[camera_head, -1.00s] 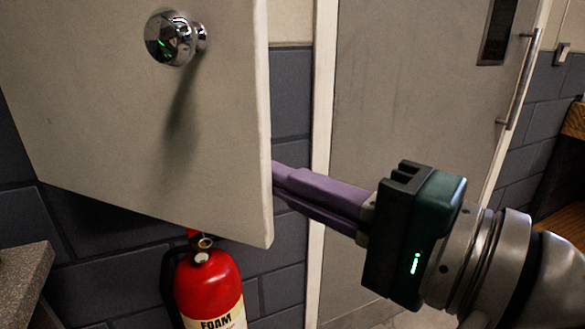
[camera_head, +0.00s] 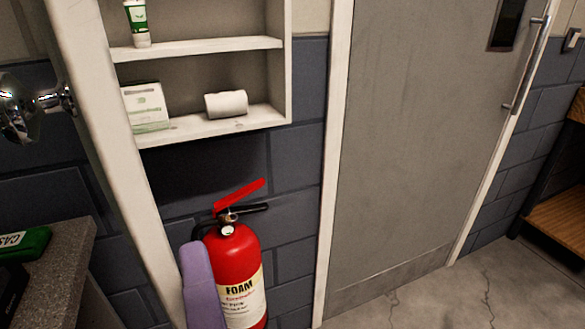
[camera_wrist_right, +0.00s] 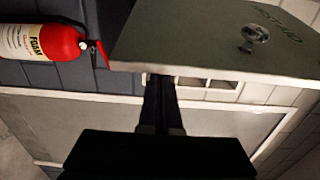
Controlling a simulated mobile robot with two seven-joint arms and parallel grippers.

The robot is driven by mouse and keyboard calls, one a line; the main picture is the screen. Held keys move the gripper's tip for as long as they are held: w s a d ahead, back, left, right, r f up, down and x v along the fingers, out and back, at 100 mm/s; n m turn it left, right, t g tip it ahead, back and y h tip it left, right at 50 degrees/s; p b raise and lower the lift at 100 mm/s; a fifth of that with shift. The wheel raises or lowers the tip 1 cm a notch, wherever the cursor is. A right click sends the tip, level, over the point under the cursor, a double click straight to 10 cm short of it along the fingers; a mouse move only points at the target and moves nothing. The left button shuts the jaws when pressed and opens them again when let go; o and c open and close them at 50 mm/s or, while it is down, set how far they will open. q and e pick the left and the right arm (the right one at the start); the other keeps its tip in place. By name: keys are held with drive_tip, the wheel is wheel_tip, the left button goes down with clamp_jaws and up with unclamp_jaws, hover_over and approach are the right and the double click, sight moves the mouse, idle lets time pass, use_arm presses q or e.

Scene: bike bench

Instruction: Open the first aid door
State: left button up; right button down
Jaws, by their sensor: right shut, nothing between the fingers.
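The first aid door (camera_head: 110,150) stands swung open, seen nearly edge-on at the left of the head view. Its chrome knob (camera_head: 38,105) is at the far left. The wrist view shows the door's lettered face (camera_wrist_right: 200,45) and its knob (camera_wrist_right: 255,34). The open cabinet (camera_head: 205,128) shows its shelves. My right gripper (camera_head: 196,250) shows as a purple finger low beside the door edge; its wrist view has the shut, empty fingers (camera_wrist_right: 159,84) at the door's edge. Whether they touch it, I cannot tell. My left gripper is out of view.
A red fire extinguisher (camera_head: 233,262) hangs below the cabinet, close to my right gripper. The cabinet holds a bottle (camera_head: 138,22), a box (camera_head: 146,108) and a white roll (camera_head: 226,104). A grey bench (camera_head: 62,262) is at lower left. Floor (camera_head: 440,300) at right is clear.

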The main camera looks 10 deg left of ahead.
sight(136, 254)
drive_tip(key=shift+s+a, duration=1.35)
drive_tip(key=shift+s, duration=0.2)
